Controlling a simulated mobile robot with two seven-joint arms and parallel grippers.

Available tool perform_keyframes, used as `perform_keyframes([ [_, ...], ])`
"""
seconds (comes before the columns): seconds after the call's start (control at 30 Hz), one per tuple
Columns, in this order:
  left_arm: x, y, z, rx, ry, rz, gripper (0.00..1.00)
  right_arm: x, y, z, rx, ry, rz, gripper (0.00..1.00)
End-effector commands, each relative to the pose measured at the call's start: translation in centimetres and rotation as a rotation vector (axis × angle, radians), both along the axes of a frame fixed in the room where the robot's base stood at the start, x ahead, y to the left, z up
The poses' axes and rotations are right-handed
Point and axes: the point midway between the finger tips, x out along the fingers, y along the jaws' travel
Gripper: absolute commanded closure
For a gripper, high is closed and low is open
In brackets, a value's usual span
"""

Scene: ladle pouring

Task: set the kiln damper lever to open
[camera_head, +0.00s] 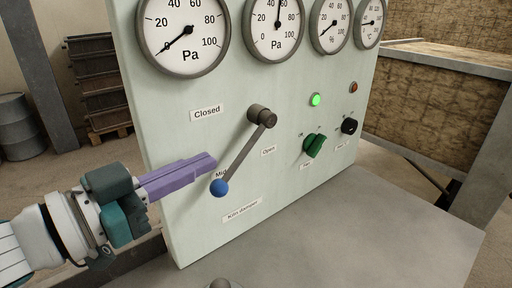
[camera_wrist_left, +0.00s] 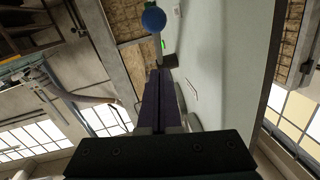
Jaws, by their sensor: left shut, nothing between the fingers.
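The kiln damper lever (camera_head: 242,148) is a grey bar on a dark round pivot (camera_head: 262,115) on a pale green panel. It slants down and left to a blue ball knob (camera_head: 220,187), beside the partly covered "Mid" label (camera_head: 221,174). The "Closed" label (camera_head: 207,112) is upper left of it, and the "Open" label (camera_head: 268,151) is to its right. My left gripper (camera_head: 213,160) has its purple fingers shut and empty, tips just above and left of the knob. In the left wrist view, the knob (camera_wrist_left: 154,18) appears beyond the fingertips (camera_wrist_left: 158,72), with a gap between. My right gripper is out of view.
Several round gauges (camera_head: 184,35) line the panel top. A green knob (camera_head: 314,145), a black knob (camera_head: 349,126) and a lit green lamp (camera_head: 316,100) are right of the lever. A bare grey surface (camera_head: 370,235) extends in front of the panel.

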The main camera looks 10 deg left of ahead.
Motion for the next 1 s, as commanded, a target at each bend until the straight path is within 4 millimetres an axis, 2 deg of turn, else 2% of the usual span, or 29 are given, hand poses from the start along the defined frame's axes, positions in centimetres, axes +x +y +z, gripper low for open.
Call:
perform_keyframes([
  [0.1,1.3,-0.5,-1.6,-0.003,0.001,0.002,1.00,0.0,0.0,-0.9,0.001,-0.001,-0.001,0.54],
  [0.23,2.1,-0.8,-2.6,-0.003,0.000,0.001,1.00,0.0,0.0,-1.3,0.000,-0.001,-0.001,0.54],
  [0.73,2.5,-1.0,-3.1,-0.005,-0.002,0.000,1.00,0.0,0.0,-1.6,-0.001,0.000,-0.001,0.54],
  [0.87,2.7,-1.3,-4.2,-0.029,-0.030,-0.002,1.00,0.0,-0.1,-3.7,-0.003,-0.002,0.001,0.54],
  [1.0,3.1,-1.5,-5.5,-0.079,-0.092,-0.001,1.00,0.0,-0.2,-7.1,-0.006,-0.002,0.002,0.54],
])
